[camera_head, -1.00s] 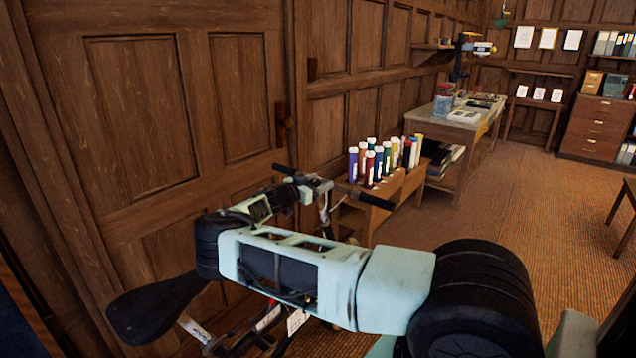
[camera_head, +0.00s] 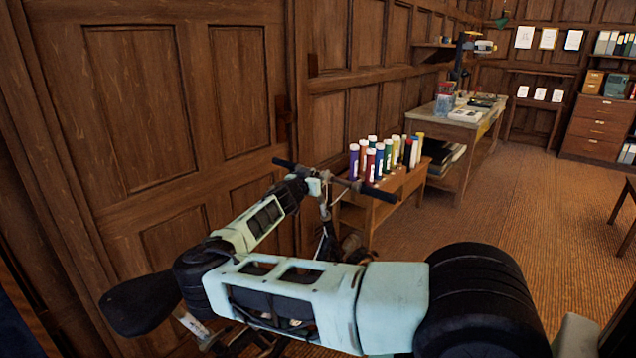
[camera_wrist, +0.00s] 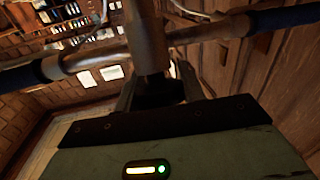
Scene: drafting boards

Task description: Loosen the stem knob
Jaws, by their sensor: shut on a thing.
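A bicycle stands along the panelled wall. Its handlebar (camera_head: 347,183) shows in the head view beyond my arm. In the wrist view the handlebar (camera_wrist: 95,58) crosses the top with blue grips at its ends, and the stem (camera_wrist: 148,45) comes down in the middle. My gripper (camera_head: 318,187) is at the stem, just below the bar. In the wrist view my gripper (camera_wrist: 158,88) is shut on a dark part at the stem's lower end, which I take for the stem knob (camera_wrist: 155,96). The fingers and the stem hide most of it.
The bicycle's black saddle (camera_head: 140,303) is at the lower left. A low wooden bench (camera_head: 395,195) with several coloured tubes (camera_head: 380,155) stands just behind the handlebar. A worktable (camera_head: 455,125) is farther back. The wooden wall is close on the left; the floor to the right is open.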

